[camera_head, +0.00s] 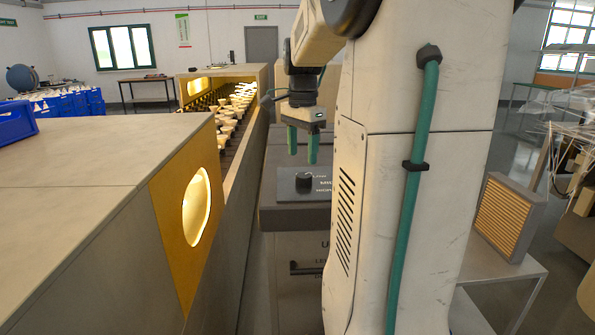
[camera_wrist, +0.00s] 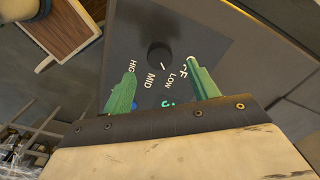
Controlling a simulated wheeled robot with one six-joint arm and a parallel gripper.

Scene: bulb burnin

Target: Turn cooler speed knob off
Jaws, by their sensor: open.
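The speed knob (camera_head: 303,182) is a small dark cylinder standing on a dark panel (camera_head: 290,188) on top of a grey cabinet. In the wrist view the knob (camera_wrist: 160,54) has HIGH, MID, LOW and a partly covered OFF label around it. A short white mark near the knob lies on the side of MID and LOW; I cannot tell exactly which it points to. My gripper (camera_head: 302,158) is open, its two green fingers pointing down above the knob and apart from it.
A long conveyor housing (camera_head: 195,200) with a yellow end plate and lit opening stands at left, close to the cabinet. Rows of bulbs (camera_head: 232,115) sit farther back in it. A slatted filter panel (camera_head: 505,215) stands on a side table (camera_head: 510,270) at right. My arm hides part of the cabinet.

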